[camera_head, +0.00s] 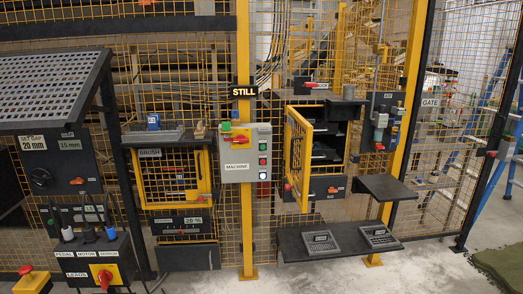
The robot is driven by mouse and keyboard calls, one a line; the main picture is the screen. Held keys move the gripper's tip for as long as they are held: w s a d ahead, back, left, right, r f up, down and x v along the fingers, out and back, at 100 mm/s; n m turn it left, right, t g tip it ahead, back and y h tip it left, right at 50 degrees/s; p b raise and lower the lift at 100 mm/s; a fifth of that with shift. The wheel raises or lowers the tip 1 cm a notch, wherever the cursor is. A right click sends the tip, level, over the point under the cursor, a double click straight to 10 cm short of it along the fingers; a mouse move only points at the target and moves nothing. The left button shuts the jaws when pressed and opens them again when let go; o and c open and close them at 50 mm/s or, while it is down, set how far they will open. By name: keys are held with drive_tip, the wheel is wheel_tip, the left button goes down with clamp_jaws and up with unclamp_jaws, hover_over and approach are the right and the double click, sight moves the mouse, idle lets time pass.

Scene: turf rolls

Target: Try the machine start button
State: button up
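The grey control box labelled MACHINE (244,153) is mounted on the yellow post in the middle of the view. A sign reading STILL (243,92) is above the box. The small controls are hard to make out. My gripper is not in view.
Right of the box, a yellow mesh door (297,158) stands open toward me. A dark shelf (338,243) juts out low. At left are a perforated table (50,85) and a switch box labelled LEADS (95,262). A GATE panel (431,103) is at right.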

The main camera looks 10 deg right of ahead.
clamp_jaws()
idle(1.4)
